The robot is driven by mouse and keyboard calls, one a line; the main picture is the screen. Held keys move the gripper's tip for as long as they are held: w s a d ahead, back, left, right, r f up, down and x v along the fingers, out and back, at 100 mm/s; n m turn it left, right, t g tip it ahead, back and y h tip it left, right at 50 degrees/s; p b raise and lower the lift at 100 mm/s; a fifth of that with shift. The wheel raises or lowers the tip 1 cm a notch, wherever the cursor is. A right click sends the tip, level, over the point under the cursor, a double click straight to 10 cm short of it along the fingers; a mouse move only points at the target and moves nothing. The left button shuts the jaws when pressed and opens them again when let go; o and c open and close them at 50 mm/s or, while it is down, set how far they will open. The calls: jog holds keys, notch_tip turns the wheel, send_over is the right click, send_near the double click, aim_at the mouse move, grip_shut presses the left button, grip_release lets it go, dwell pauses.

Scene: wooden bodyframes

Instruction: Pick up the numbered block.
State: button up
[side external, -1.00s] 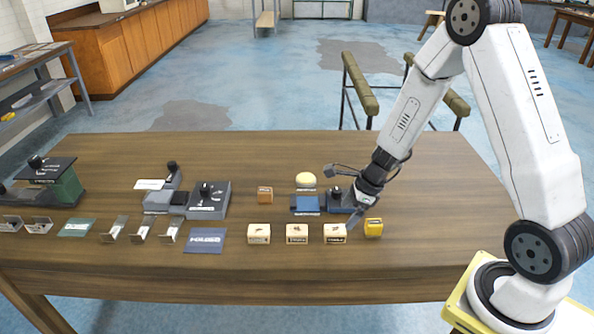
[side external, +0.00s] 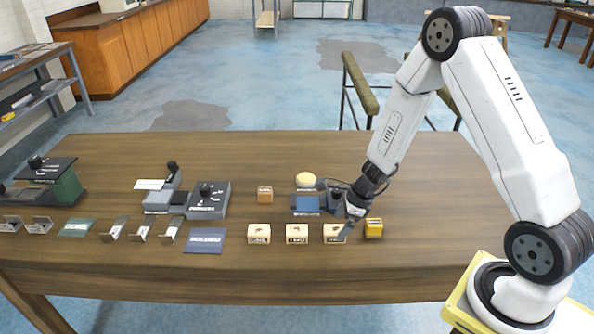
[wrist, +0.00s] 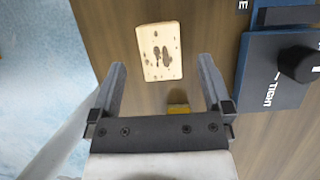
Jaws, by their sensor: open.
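The yellow block (wrist: 178,108) is mostly hidden behind the gripper's palm.
A blue device (side external: 307,204) with a dark knob stands close behind the gripper. A brown block (side external: 265,195) and a round yellowish piece (side external: 306,180) are farther back. A blue plate (side external: 205,240), a grey knobbed box (side external: 208,202) and metal brackets lie left.

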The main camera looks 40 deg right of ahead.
aim_at(335, 229)
jog(key=shift+x, duration=1.75)
grip_shut()
jog(key=shift+r, duration=0.15)
jog(key=shift+r, duration=4.85)
